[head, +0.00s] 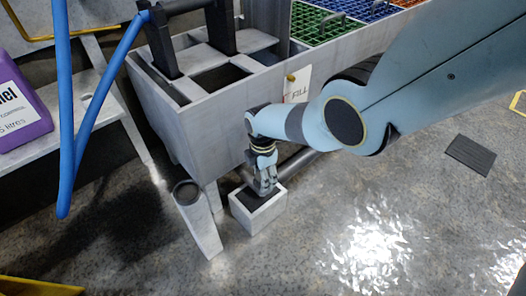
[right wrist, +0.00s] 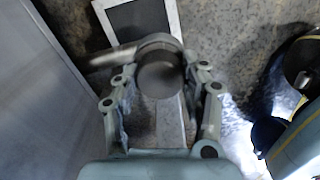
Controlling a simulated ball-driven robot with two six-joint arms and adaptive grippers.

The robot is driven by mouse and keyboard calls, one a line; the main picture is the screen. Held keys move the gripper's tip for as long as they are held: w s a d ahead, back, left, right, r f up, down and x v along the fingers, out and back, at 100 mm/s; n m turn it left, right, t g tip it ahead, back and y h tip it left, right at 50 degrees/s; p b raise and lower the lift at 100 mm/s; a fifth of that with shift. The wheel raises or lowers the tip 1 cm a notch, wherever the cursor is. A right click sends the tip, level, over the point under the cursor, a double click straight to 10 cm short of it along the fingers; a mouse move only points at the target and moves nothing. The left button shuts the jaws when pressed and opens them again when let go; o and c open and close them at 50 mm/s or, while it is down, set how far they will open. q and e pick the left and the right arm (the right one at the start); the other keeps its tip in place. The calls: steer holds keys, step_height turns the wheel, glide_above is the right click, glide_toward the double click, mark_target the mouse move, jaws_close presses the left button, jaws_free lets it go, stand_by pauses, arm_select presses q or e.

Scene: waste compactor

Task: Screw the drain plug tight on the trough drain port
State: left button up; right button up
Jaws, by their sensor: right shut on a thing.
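The grey metal trough (head: 215,125) stands at the middle left of the head view. My right gripper (head: 265,187) is low at its front side, above a pale box with a dark top (head: 258,212). In the right wrist view, the two fingers of my right gripper (right wrist: 160,88) are closed around a dark round cap, which looks like the drain plug (right wrist: 158,76). A dark collar and a short grey pipe (right wrist: 112,56) lie just behind it, probably the drain port. I cannot tell how far the plug is seated. My left gripper is out of view.
Blue hoses (head: 62,110) and a purple bottle (head: 20,115) are at the left. Coloured grates (head: 320,25) are behind.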

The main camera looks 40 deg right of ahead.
steer(key=o, duration=0.5)
steer(key=c, duration=0.7)
steer(key=shift+c, duration=0.2)
steer(key=m, duration=0.6)
steer(key=shift+m, duration=0.3)
steer(key=o, duration=1.4)
steer(key=shift+c, duration=0.5)
